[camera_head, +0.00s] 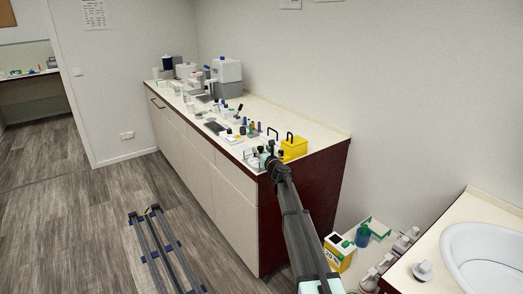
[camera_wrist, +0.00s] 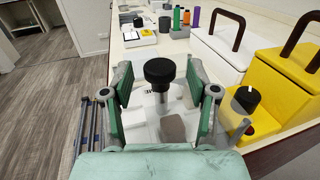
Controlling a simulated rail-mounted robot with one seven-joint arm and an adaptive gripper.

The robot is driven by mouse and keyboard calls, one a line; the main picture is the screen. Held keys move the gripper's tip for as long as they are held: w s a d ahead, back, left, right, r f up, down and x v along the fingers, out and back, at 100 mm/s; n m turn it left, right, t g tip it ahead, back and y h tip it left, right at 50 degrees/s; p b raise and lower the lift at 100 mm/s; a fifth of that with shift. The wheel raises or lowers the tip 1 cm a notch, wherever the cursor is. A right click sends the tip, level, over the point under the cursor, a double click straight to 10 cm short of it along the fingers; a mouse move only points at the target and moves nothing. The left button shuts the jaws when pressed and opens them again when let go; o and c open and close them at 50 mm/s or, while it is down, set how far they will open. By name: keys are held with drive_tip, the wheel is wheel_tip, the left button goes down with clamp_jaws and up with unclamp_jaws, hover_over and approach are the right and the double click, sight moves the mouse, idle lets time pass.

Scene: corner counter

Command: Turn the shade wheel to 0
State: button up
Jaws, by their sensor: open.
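A round black knob (camera_wrist: 159,71) on a stem rises from a white base in the wrist view. A second dark knob (camera_wrist: 247,98) with a light mark on top sits on the front of the yellow box (camera_wrist: 272,82). I cannot tell which of these is the shade wheel, and no readable 0 shows. My gripper (camera_wrist: 160,84) is open, its green-padded fingers apart on either side of the first knob. I cannot tell whether they touch it. In the head view my gripper (camera_head: 268,157) is at the counter's near end, left of the yellow box (camera_head: 294,148), hiding the knobs.
A white box (camera_wrist: 222,45) with a dark handle stands left of the yellow box. Several small bottles and trays stand farther along the counter (camera_head: 310,130). A white basin (camera_head: 490,250) is at the right. The floor (camera_head: 110,205) left of the counter is mostly clear.

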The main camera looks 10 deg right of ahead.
drive_tip(key=shift+w+a, duration=0.1)
drive_tip(key=shift+w, duration=0.15)
clamp_jaws()
drive_tip(key=shift+r+n+y+p, duration=0.1)
drive_tip(key=shift+n+y+p, duration=0.3)
drive_tip(key=shift+y+p, duration=0.2)
drive_tip(key=shift+w+d+n+g+y+p, duration=0.2)
drive_tip(key=shift+n+g+y+p, duration=0.4)
drive_tip(key=shift+y, duration=0.4)
drive_tip(key=shift+d+n+g+y, duration=0.2)
drive_tip(key=shift+n+g+y, duration=0.7)
drive_tip(key=shift+n+y, duration=0.7)
drive_tip(key=shift+n+g+y, duration=0.4)
drive_tip(key=shift+g+y, duration=0.2)
drive_tip(key=shift+y, duration=0.3)
